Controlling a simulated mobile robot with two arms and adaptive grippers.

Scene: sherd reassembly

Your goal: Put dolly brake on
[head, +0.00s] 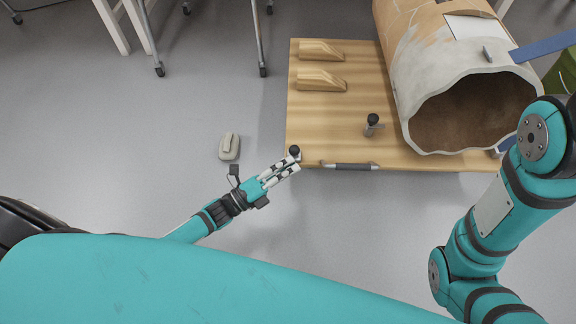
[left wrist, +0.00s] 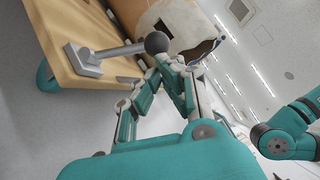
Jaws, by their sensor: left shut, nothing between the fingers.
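The dolly is a wooden deck (head: 330,120) in the head view. A lever with a black ball knob (head: 295,150) stands at its front left corner. In the left wrist view the lever's knob (left wrist: 157,42) tops a grey rod that rises from a grey base (left wrist: 88,62) on the dolly's edge. My left gripper (head: 291,163) is shut and empty, with its fingertips right at the knob; whether they touch it I cannot tell. Its fingers also show in the left wrist view (left wrist: 163,66). My right gripper is out of view.
A large broken clay vessel (head: 420,60) lies on the dolly. Two wooden wedges (head: 321,79) and another black-knobbed fitting (head: 373,120) are on the deck. A bar handle (head: 349,166) runs along the front edge.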

